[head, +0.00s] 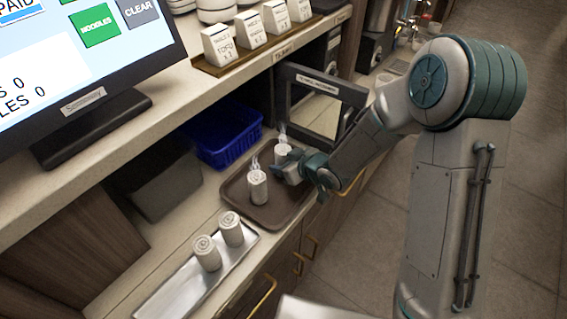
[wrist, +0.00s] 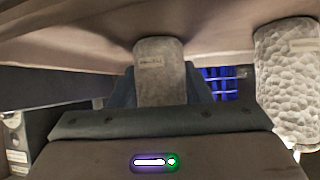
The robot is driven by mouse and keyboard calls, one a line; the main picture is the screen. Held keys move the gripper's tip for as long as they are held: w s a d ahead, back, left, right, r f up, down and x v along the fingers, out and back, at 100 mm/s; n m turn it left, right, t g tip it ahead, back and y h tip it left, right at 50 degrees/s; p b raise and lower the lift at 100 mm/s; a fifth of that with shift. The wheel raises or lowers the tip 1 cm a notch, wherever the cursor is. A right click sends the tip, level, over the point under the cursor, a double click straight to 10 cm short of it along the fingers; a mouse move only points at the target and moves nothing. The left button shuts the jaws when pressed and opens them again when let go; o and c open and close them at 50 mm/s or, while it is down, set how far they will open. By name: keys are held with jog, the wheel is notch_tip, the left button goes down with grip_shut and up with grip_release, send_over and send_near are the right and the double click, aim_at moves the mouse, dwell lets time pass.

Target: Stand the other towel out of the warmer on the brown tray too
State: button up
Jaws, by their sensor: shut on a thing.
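The brown tray (head: 236,208) lies on the lower counter. One white rolled towel (head: 258,188) stands upright on it, with steam above. My gripper (head: 293,168) is shut on a second steaming white towel (head: 283,152) over the tray's far part, upright. In the wrist view, which looks upside down, my gripper (wrist: 160,98) holds this towel (wrist: 158,65), and its end meets or nearly meets the tray (wrist: 90,45); I cannot tell which. The other towel (wrist: 290,80) stands apart at the right there. The towel warmer (head: 318,88) is behind the tray, its door open.
A metal tray (head: 172,292) with two rolled towels (head: 207,253) is at the near left. A blue basket (head: 222,133) stands left of the brown tray, with a grey bin (head: 165,190) near it. A shelf with a screen (head: 85,45) and label blocks (head: 250,30) runs above.

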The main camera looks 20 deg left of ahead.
jog(key=o, duration=0.6)
jog(key=shift+f, duration=0.2)
jog(key=o, duration=0.4)
jog(key=shift+r, duration=0.1)
jog(key=shift+r, duration=0.1)
jog(key=shift+d+r, duration=0.15)
jog(key=shift+d, duration=0.05)
jog(key=p+v, duration=0.1)
jog(key=v, duration=1)
jog(key=shift+s+d+r, duration=0.2)
jog(key=shift+s+r, duration=0.05)
